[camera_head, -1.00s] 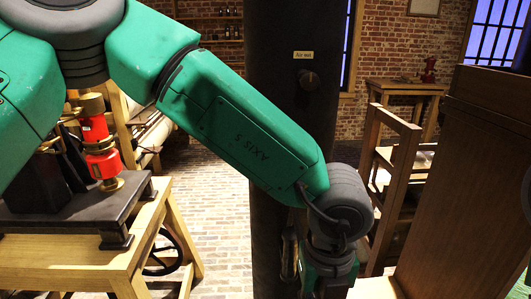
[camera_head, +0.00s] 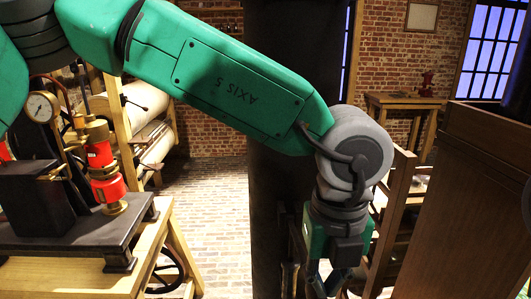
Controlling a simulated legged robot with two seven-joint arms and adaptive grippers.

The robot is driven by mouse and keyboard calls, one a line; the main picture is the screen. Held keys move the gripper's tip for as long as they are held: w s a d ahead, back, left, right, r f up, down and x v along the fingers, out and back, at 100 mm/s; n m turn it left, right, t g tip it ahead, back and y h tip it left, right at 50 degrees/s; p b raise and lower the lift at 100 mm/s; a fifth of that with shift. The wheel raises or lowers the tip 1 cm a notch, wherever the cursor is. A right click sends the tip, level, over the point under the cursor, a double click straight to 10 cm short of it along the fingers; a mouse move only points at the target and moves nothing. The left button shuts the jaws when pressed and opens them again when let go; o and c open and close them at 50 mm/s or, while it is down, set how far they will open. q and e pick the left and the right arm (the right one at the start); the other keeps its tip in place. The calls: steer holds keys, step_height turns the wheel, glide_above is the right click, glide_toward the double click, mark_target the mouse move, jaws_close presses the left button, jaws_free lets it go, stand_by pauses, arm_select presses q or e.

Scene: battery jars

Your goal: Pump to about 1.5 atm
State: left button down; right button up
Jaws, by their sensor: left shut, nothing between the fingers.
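A round pressure gauge (camera_head: 41,107) with a pale face and brass rim is at the left. Its reading is too small to tell. Next to it stands a red cylinder with brass fittings (camera_head: 105,172), upright on a dark base board (camera_head: 75,240). I cannot tell for certain which part is the pump handle. My green left arm crosses the upper view, and my left gripper (camera_head: 328,284) hangs down near the bottom centre, shut and empty. Its tips are close to the lower edge, well to the right of the red cylinder. My right gripper is not in view.
The base board rests on a wooden bench (camera_head: 140,262) at the left. A dark column (camera_head: 270,215) stands behind my left gripper. A wooden cabinet (camera_head: 475,200) fills the right side. Brick floor (camera_head: 212,200) lies open between bench and column.

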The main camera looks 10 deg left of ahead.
arm_select(q)
steer(key=shift+w, duration=0.1)
step_height(320, 180, down, 15)
steer(key=b, duration=0.6)
step_height(320, 180, up, 7)
steer(key=p, duration=0.6)
steer(key=shift+p, duration=0.4)
step_height(320, 180, up, 8)
steer(key=shift+f+b, duration=0.25)
steer(key=shift+b, duration=0.15)
steer(key=shift+r, duration=0.3)
